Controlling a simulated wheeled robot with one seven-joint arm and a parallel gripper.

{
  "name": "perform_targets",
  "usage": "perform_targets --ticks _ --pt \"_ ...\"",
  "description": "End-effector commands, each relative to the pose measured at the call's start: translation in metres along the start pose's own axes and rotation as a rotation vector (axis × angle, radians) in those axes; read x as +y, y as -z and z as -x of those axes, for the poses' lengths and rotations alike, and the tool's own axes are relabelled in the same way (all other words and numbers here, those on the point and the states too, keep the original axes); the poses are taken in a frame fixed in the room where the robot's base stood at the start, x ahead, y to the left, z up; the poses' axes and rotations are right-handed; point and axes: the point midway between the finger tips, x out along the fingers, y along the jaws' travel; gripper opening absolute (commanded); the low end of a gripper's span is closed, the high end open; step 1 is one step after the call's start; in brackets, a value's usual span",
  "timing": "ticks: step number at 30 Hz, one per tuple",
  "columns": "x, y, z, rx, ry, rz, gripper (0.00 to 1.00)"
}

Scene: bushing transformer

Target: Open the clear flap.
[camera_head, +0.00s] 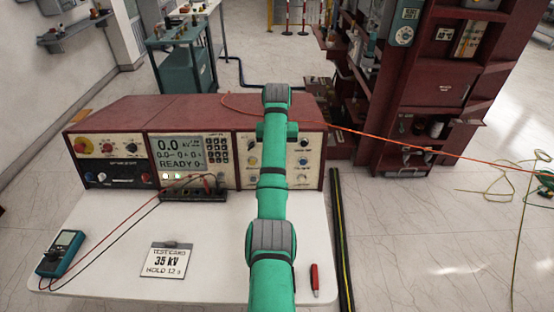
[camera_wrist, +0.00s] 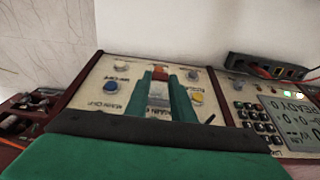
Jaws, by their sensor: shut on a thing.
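The test set's right-hand panel (camera_wrist: 118,72) fills the middle of the wrist view, its lettering upside down. My gripper (camera_wrist: 161,78) reaches onto it with two green fingers. The fingers are shut on a pale, see-through piece, the clear flap (camera_wrist: 158,93), in the middle of this panel. A red part (camera_wrist: 160,73) shows at the flap's far end between the fingertips. How far the flap is tilted is hard to tell. In the head view my green arm covers the flap and the gripper. The panel shows there on both sides of the arm (camera_head: 305,160).
The screen (camera_head: 176,150) reads READY. On the white table (camera_head: 215,275) are a multimeter (camera_head: 62,252), a 35 kV test card (camera_head: 166,260) and a red marker-like item (camera_head: 314,280). An orange cable (camera_head: 400,150) runs rightward.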

Motion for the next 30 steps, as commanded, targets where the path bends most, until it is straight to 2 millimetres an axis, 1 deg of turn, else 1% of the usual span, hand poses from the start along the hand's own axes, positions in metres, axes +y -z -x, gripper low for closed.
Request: perform_targets --ticks 13,14,15,16,26,30 --pt "-0.001 0.0009 -0.001 -0.005 0.001 0.001 0.0" --pt "-0.001 0.0009 -0.001 -0.005 0.001 0.001 0.24" --pt "-0.0009 0.0008 -0.0011 -0.005 0.001 0.001 0.34" --pt "-0.0009 0.0007 -0.0011 -0.005 0.001 0.001 0.41" --pt "-0.0005 0.0008 0.0003 -0.005 0.001 0.0 0.41" --pt "-0.0005 0.0027 0.0053 0.001 0.001 -0.001 0.41"
